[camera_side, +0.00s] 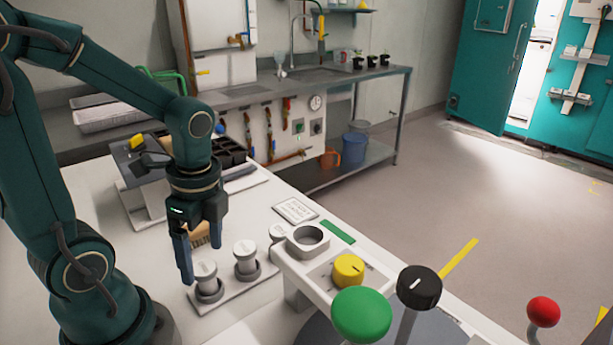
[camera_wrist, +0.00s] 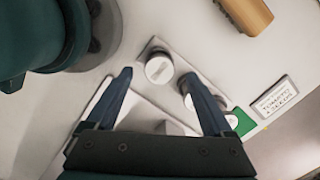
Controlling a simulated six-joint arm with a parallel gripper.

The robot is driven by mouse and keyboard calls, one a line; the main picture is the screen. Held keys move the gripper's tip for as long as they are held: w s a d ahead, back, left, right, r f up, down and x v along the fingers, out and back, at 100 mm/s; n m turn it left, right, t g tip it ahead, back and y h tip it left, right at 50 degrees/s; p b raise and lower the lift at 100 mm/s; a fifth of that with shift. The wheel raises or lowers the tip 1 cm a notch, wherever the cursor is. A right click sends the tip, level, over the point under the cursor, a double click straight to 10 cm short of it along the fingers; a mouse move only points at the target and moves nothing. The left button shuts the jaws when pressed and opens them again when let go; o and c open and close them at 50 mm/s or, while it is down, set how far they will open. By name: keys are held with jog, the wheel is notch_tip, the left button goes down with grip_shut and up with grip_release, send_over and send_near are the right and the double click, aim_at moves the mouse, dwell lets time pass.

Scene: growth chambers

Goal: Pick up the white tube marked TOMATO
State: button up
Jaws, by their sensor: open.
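My gripper (camera_side: 200,262) is open and empty, pointing down beside the near and middle tubes. In the wrist view, one tube lid (camera_wrist: 159,70) appears between the fingertips of my gripper (camera_wrist: 157,75). The right finger partly covers another tube.
A small sign (camera_side: 295,210) lies behind.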

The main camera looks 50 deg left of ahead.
aim_at(204, 267)
jog(key=shift+s+a+f, duration=0.15)
jog(key=shift+f, duration=1.8)
grip_shut()
jog(key=shift+r, duration=0.1)
